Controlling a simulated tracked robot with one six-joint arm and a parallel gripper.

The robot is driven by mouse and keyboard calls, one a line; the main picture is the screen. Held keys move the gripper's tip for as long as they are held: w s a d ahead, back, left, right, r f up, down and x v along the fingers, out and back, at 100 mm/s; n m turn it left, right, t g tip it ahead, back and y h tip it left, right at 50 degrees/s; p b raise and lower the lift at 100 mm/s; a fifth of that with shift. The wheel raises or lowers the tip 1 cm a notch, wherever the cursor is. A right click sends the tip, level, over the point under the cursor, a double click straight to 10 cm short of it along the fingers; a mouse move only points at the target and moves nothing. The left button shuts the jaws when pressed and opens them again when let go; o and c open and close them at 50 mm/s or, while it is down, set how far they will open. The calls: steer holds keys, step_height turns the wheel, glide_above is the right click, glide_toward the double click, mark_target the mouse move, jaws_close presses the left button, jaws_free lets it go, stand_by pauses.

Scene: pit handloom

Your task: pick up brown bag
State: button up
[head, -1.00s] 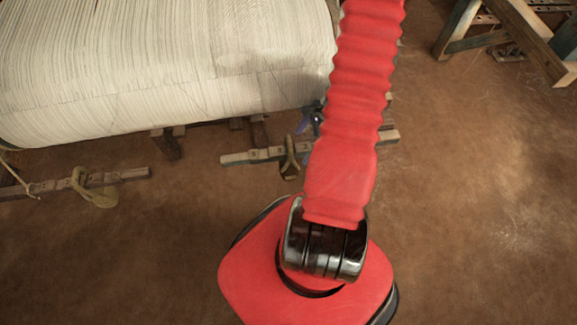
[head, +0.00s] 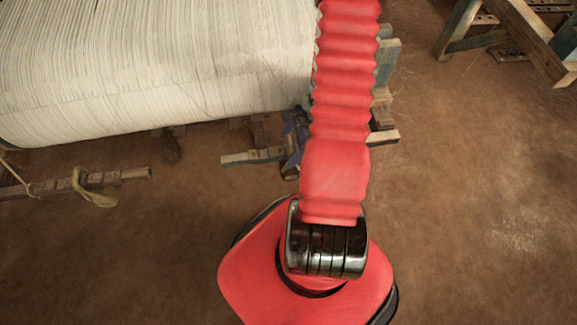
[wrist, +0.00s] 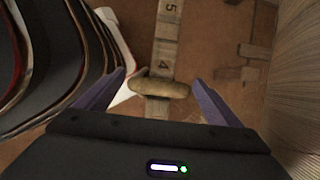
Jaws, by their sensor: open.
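The brown bag (wrist: 160,87) is a small tan-brown bundle lying across a wooden bar marked with numbers (wrist: 165,45) in the wrist view. My gripper (wrist: 160,77) is open, with its two purple fingers on either side of the bag and a gap left on each side. I cannot tell how far above the bag the fingers are. In the head view my gripper (head: 293,145) is small and dark beside the loom roll, partly behind my arm. The bag is mostly hidden there by the gripper.
A large roll of white warp threads (head: 150,65) fills the upper left of the head view. A second bar (head: 110,178) carries an olive strap (head: 92,190). A wooden frame (head: 510,35) stands at upper right. The brown floor (head: 480,190) is clear at right.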

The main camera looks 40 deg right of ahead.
steer(key=shift+c, duration=0.3)
steer(key=shift+w, duration=0.1)
steer(key=c, duration=1.8)
